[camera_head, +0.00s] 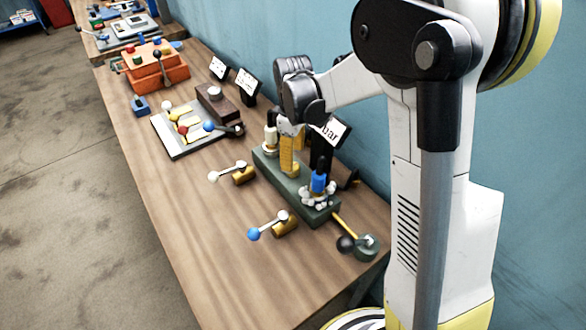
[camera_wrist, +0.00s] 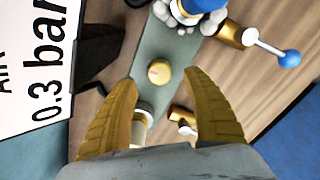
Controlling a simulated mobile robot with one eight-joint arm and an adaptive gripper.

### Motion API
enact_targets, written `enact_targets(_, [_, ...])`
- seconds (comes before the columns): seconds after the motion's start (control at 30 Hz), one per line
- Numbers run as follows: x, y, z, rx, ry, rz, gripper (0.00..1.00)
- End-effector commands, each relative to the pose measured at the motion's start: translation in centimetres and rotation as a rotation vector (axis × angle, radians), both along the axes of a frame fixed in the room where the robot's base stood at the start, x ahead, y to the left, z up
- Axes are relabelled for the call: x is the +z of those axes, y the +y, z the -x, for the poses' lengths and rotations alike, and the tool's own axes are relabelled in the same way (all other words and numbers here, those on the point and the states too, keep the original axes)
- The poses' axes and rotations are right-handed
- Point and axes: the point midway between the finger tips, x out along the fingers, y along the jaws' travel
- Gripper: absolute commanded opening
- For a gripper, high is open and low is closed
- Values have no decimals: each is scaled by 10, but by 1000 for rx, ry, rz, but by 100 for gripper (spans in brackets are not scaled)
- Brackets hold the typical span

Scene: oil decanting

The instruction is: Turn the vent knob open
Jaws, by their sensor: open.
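A small round brass knob (camera_wrist: 158,71) sits on the green base block in the wrist view. It looks like the vent knob, but no label on it can be read. My gripper (camera_wrist: 163,80) is open and empty, with one yellow finger on each side just short of the knob and no clear contact. In the head view my gripper (camera_head: 288,157) points down over the middle of the green base block (camera_head: 265,165). There the knob is hard to tell from the yellow fingers.
A blue-topped valve (camera_head: 318,181) with a white lobed collar and a cream-topped fitting (camera_head: 270,135) flank my gripper on the block. Brass valves with a white-ball lever (camera_head: 228,172) and a blue-ball lever (camera_head: 268,226) stand in front. A pressure sign (camera_wrist: 35,60) is close at left.

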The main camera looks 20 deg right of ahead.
Motion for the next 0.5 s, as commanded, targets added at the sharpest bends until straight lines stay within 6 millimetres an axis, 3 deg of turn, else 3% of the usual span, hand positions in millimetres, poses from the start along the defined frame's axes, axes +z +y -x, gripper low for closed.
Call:
enact_targets(0.03, [-14,0,-1,0,0,0,59])
enact_targets(0.2, [-41,0,0,-1,0,0,59])
enact_targets(0.5, [-54,0,0,-1,-1,0,59])
